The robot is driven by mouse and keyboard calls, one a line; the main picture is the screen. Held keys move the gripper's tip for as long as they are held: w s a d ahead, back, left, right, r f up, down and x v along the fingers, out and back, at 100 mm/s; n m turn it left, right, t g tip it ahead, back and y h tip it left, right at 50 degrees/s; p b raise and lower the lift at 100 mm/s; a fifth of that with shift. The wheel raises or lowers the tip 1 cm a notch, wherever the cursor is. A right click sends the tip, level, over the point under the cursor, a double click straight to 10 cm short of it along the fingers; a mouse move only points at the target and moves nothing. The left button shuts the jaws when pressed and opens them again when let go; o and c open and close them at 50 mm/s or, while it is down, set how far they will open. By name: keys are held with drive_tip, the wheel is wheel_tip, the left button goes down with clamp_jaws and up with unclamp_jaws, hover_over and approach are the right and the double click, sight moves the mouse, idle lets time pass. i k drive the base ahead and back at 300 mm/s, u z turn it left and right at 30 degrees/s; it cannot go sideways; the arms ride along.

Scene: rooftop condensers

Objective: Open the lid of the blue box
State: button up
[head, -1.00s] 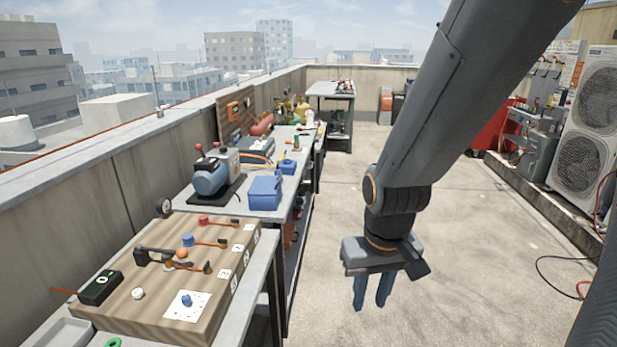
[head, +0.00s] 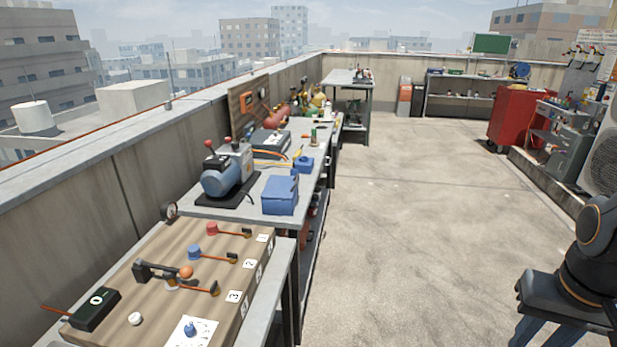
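The blue box (head: 280,195) stands on the grey workbench at the left, near the bench's right edge. Its lid looks shut; fine details such as a latch are too small to tell. My gripper (head: 545,335) is at the lower right over the open floor, far to the right of the box. It points down, with its fingers apart and nothing seen between them. The fingertips are cut off by the bottom edge of the picture.
A blue pump (head: 225,178) stands left of the box, and a small blue container (head: 304,164) is behind it. A wooden board (head: 175,270) with levers lies in front. A red cabinet (head: 515,118) stands at the far right. The floor between is clear.

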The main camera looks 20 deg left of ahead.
sight(278, 187)
drive_tip(key=i, duration=1)
drive_tip(key=u, duration=1.65)
drive_tip(key=i, duration=0.5)
drive_tip(key=u, duration=0.05)
